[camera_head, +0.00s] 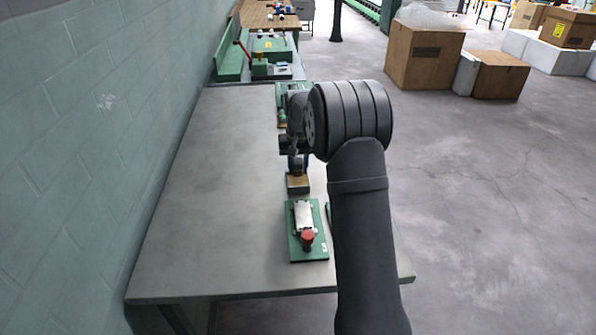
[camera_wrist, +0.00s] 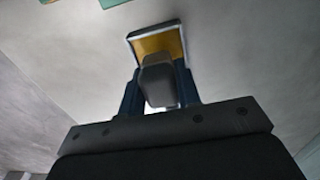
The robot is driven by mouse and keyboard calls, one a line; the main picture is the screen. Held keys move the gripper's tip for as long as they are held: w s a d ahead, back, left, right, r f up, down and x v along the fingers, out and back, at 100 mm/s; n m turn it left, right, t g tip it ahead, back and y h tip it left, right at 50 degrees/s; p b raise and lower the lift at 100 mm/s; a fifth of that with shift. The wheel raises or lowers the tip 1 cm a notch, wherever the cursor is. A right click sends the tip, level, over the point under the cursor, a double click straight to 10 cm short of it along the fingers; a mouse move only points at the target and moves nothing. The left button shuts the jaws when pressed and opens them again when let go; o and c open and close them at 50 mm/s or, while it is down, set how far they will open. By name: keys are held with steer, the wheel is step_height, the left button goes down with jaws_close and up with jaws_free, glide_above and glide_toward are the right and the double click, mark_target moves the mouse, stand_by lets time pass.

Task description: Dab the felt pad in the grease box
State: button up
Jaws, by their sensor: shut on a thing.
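The grease box (camera_wrist: 176,27) is a small open box with a pale rim and a yellow-brown inside. In the head view the box (camera_head: 298,189) sits on the table just below my gripper (camera_head: 297,160). In the wrist view my gripper (camera_wrist: 158,88) has its blue fingers shut on a dark grey block, which I take to be the felt pad (camera_wrist: 157,72). The pad's far end overlaps the near part of the box in this view. I cannot tell whether the pad touches the grease. The near edge of the box is hidden behind the pad.
A green plate (camera_head: 294,250) with a white block (camera_head: 303,214) and a red knob (camera_head: 307,237) lies nearer on the table (camera_head: 215,190). Another green piece is partly hidden by my arm. Green equipment (camera_head: 270,45) stands farther back. The table's left side is clear, beside a wall.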

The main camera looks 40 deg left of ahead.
mark_target(298, 161)
steer(key=shift+r, duration=2.05)
steer(key=w+d+f+m, duration=0.1)
steer(key=w+d+m, duration=0.1)
steer(key=w+d, duration=0.5)
steer(key=w+d+m, duration=0.2)
steer(key=w+d, duration=0.2)
steer(key=d, duration=0.6)
steer(key=w+d+f+m, duration=0.1)
steer(key=w+d+m, duration=0.15)
steer(key=d, duration=0.95)
steer(key=w+d+f+m, duration=0.1)
steer(key=d+m, duration=0.3)
steer(key=d, duration=0.8)
steer(key=s+d+f, duration=0.1)
steer(key=d+f, duration=0.2)
steer(key=d, duration=0.3)
steer(key=s+d+f, duration=0.1)
steer(key=s+f, duration=0.3)
steer(key=f, duration=0.3)
steer(key=s+d+f+n, duration=0.1)
steer(key=s+d+f, duration=0.1)
steer(key=s+f, duration=0.2)
step_height(298, 161, down, 3)
steer(key=shift+d+f, duration=0.2)
steer(key=shift+d, duration=0.05)
